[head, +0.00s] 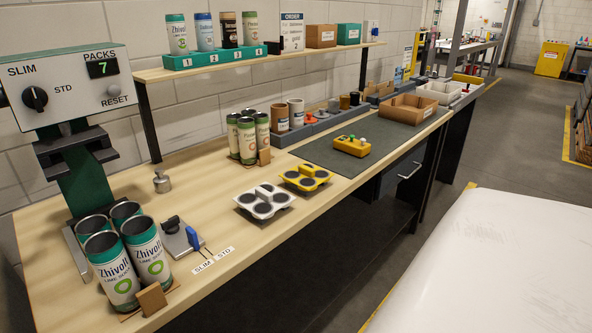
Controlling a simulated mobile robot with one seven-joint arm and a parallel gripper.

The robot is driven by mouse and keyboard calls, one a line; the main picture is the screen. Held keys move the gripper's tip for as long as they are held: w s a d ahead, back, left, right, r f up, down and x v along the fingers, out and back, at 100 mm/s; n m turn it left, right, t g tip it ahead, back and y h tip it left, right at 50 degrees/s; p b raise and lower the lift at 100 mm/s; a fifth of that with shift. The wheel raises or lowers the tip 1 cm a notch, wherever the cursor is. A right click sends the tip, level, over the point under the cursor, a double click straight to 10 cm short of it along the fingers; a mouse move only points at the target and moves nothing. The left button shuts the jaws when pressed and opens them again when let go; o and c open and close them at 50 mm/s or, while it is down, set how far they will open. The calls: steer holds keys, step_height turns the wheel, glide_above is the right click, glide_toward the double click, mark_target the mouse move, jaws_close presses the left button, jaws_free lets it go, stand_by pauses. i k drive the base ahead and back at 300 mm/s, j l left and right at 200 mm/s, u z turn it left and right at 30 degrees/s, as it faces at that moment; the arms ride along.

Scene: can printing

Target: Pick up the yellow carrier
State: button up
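The yellow carrier (305,179) lies on the wooden workbench (225,195), near the front edge of the grey-green mat. It is a low four-lobed piece with dark round pads and a raised middle. A white carrier (264,203) of the same shape lies just to its left and nearer the front, with a small gap between them. Nothing covers the yellow carrier. My gripper is not in view.
Several Zhivoli cans (117,280) stand at the front left under the press (75,150). A clamp with a blue handle (194,238) lies beside them. Several green-white cans (247,137) stand behind the carriers. A yellow button box (352,146) sits on the mat (370,160).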

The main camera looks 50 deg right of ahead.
mark_target(307, 176)
steer(key=l+u, duration=0.1)
steer(key=l, duration=0.4)
steer(key=k+l+u, duration=0.15)
steer(key=l, duration=0.35)
steer(key=k+l+u, duration=0.1)
steer(key=l, duration=0.4)
steer(key=k+l+u, duration=0.1)
steer(key=l, duration=0.4)
steer(key=k+l, duration=0.1)
steer(key=l, duration=0.3)
steer(key=k+l, duration=0.1)
steer(key=l, duration=0.3)
steer(key=k+l, duration=0.1)
steer(key=l, duration=0.3)
steer(key=k+l, duration=0.1)
steer(key=l, duration=0.3)
steer(key=k+l, duration=0.1)
steer(key=l, duration=0.25)
steer(key=i+l, duration=0.3)
steer(key=i, duration=0.15)
steer(key=j+u, duration=0.05)
